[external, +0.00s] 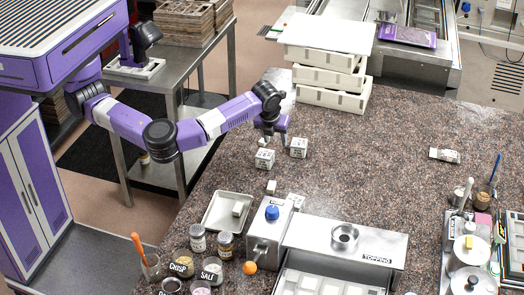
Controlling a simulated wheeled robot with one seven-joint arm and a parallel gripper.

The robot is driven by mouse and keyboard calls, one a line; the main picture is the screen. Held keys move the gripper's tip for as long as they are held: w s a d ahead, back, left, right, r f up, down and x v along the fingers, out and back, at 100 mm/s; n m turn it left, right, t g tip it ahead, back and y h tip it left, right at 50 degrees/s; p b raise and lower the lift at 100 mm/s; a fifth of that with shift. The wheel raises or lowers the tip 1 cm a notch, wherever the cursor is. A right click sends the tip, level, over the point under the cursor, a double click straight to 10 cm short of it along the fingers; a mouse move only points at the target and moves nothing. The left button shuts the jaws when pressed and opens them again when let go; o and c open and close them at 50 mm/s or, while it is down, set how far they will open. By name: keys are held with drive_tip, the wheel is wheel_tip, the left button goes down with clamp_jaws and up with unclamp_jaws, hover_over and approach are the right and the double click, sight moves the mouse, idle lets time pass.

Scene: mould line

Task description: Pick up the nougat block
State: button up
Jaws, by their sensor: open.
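My gripper (272,139) points down over the granite table, with its fingers apart. A small white block with dark print (265,159) sits just below and slightly left of the fingers; whether they touch it I cannot tell. A similar printed white block (299,147) stands close to the right of the gripper. A smaller plain pale block (271,187) lies nearer the camera. The print is too small to read, so I cannot tell which is the nougat block. Nothing shows between the fingers.
A shallow tray (211,223) with a pale block, jars, and a metal topping station (375,236) stand at the front. Stacked white trays (330,100) stand at the back. A small packet (445,155) lies right. The table's centre right is clear.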

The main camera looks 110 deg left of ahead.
sight(272, 185)
drive_tip(key=d+h, duration=0.1)
drive_tip(key=d, duration=0.2)
drive_tip(key=w+d+f+h, duration=0.1)
drive_tip(key=d+h, duration=0.1)
drive_tip(key=d, duration=0.2)
drive_tip(key=d+f+n+h, duration=0.1)
drive_tip(key=d, duration=0.3)
drive_tip(key=shift+w+f, duration=0.15)
drive_tip(key=shift+w, duration=0.2)
drive_tip(key=shift+s+d+f, duration=0.1)
drive_tip(key=shift+f, duration=0.1)
drive_tip(key=f, duration=0.7)
drive_tip(key=shift+w+f+p, duration=0.2)
drive_tip(key=shift+w+p, duration=0.1)
drive_tip(key=shift+p, duration=0.05)
drive_tip(key=shift+c, duration=0.2)
clamp_jaws()
